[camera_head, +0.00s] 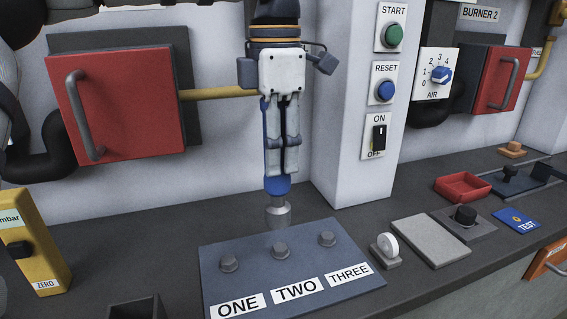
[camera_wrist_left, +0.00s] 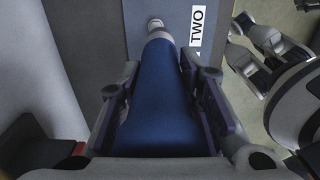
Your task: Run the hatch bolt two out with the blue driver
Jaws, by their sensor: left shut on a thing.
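My left gripper (camera_head: 280,170) comes down from the top of the head view and is shut on the blue driver (camera_head: 277,187), which points downward. The driver's grey socket tip (camera_head: 278,213) is over the far part of the dark blue hatch plate (camera_head: 237,247).
A wall pillar (camera_head: 350,120) with START, RESET and ON/OFF controls rises behind the plate. A yellow gauge (camera_head: 33,240) is at left, and an open dark box (camera_head: 137,309) is at the front.

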